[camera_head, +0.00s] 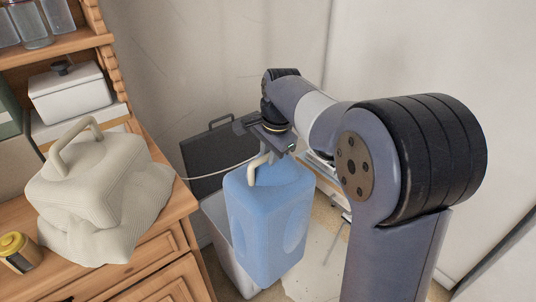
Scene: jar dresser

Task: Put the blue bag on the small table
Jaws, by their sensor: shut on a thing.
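The blue bag (266,222) hangs upright below my gripper (270,152) in the middle of the head view. Its cream handle (254,172) curves up at the gripper. My gripper is shut on the bag near its top; the fingertips are partly hidden by the wrist. I cannot pick out the small table for certain. A low piece with pale edges (322,172) shows partly behind the bag and my arm, mostly hidden.
A wooden dresser (172,212) stands at the left, with a cream bag (97,195), a yellow-topped jar (17,253) and a white box (70,92). A dark case (212,150) and a pale bin (222,238) stand behind the blue bag. Some floor (322,250) shows clear at its right.

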